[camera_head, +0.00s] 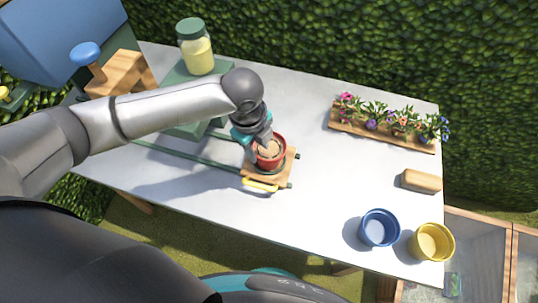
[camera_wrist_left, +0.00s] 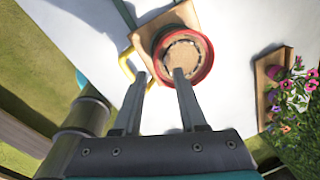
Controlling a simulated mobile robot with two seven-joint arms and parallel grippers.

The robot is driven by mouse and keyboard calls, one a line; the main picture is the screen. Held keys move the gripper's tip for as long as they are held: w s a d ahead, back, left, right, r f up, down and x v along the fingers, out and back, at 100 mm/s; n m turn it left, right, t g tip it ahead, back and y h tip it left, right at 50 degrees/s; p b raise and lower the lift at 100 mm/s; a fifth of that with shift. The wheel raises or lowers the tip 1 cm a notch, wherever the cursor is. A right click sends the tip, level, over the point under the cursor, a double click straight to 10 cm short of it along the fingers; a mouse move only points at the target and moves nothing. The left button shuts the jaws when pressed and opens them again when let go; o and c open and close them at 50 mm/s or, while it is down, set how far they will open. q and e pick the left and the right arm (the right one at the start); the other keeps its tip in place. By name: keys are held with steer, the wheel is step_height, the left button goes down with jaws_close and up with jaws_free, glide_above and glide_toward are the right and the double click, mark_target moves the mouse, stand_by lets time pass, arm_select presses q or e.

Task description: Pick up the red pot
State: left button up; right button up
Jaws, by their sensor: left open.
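The red pot (camera_head: 269,153) stands upright on a small wooden trolley (camera_head: 284,176) near the middle of the white table. It has a light brown filling. In the left wrist view the red pot (camera_wrist_left: 208,56) is straight ahead of the jaws, with its rim facing the camera. My left gripper (camera_head: 259,145) comes down over the pot's back left side in the head view. My right gripper is not seen.
A blue pot (camera_head: 379,228) and a yellow pot (camera_head: 433,242) stand at the front right. A flower planter (camera_head: 385,137) and a tan block (camera_head: 421,181) are at the right. A jar (camera_head: 195,50) stands at the back. A yellow handle (camera_head: 260,186) sits on the trolley's front. The table (camera_head: 330,200) is clear between.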

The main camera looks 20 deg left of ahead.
mark_target(259, 159)
arm_select(q)
steer(key=shift+w+a+f+b, duration=0.15)
steer(key=shift+f+b, duration=0.1)
steer(key=shift+f, duration=1.3)
steer(key=shift+w+d+f+b, duration=0.1)
steer(key=shift+f+b, duration=0.15)
steer(key=shift+f, duration=1.3)
jaws_close()
